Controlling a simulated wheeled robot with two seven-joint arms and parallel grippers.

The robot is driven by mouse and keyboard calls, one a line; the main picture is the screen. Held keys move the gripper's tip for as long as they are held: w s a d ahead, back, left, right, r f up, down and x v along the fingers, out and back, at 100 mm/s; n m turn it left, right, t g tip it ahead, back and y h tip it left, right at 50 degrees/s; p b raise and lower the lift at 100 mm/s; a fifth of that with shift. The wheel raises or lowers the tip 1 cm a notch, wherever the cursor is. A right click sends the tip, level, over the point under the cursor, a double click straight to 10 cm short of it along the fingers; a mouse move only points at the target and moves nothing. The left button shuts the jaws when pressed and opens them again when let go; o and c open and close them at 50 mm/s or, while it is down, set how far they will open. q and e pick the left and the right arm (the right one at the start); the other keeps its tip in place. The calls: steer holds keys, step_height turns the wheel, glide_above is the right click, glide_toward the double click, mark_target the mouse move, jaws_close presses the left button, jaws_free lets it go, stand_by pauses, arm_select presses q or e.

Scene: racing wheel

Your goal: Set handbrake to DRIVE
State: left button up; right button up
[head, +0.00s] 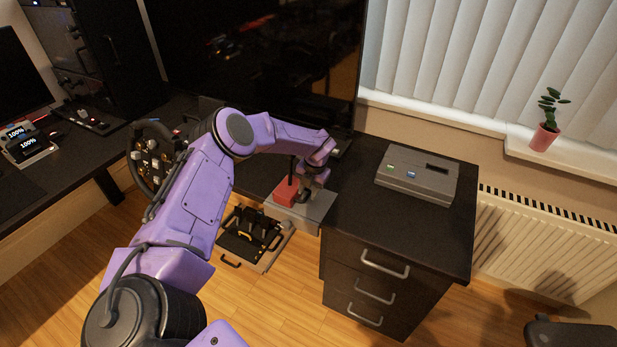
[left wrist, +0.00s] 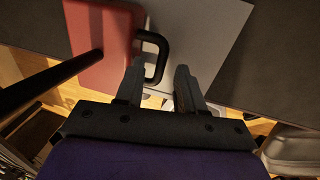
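The handbrake unit is a red box (head: 286,190) with a dark lever, on a grey plate (head: 316,212) at the desk's left edge. In the left wrist view the red box (left wrist: 100,45) is at upper left, with the black lever (left wrist: 55,80) running down to the left. A black loop handle (left wrist: 163,50) sticks out of its right side. My left gripper (head: 304,194) is beside the box. In the left wrist view its fingers (left wrist: 158,85) are apart, with the lower end of the loop handle showing between them; contact cannot be told. My right gripper is out of view.
A grey box with buttons (head: 418,174) stands on the black desk with drawers (head: 400,265). A steering wheel (head: 150,160) is at left, partly behind my arm. Pedals (head: 252,232) stand below. A large dark screen (head: 270,60) is behind.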

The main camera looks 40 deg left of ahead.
arm_select(q)
step_height(320, 180, up, 10)
steer(key=d+b, duration=0.1)
steer(key=shift+w+d+f+b, duration=0.2)
steer(key=shift+w+d+b, duration=0.05)
steer(key=shift+d+b, duration=0.15)
